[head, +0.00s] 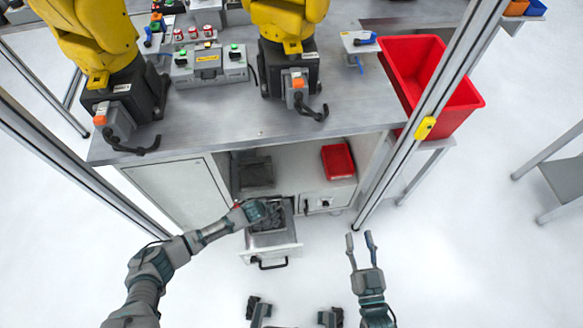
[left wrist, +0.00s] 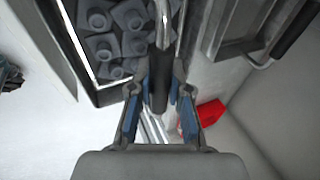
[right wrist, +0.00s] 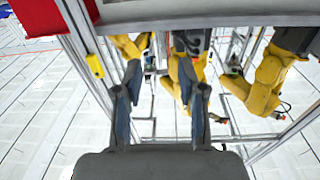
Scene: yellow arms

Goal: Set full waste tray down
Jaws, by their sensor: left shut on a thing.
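The waste tray (head: 284,222), filled with dark grey lumps, is at the open drawer (head: 285,250) under the cell table in the head view. I cannot tell whether it rests in the drawer or hangs just above it. In the left wrist view the tray rim (left wrist: 88,52) is at the upper left. My left gripper (head: 258,208) is shut on the tray's dark handle (left wrist: 158,92), whose metal bar runs up beside the tray. My right gripper (head: 361,240) is open and empty over the floor, right of the drawer.
A second dark tray (head: 255,172) sits on the cabinet shelf behind the drawer. A small red bin (head: 338,160) is to its right. Yellow robot arms (head: 92,40) stand on the table. The floor in front is clear.

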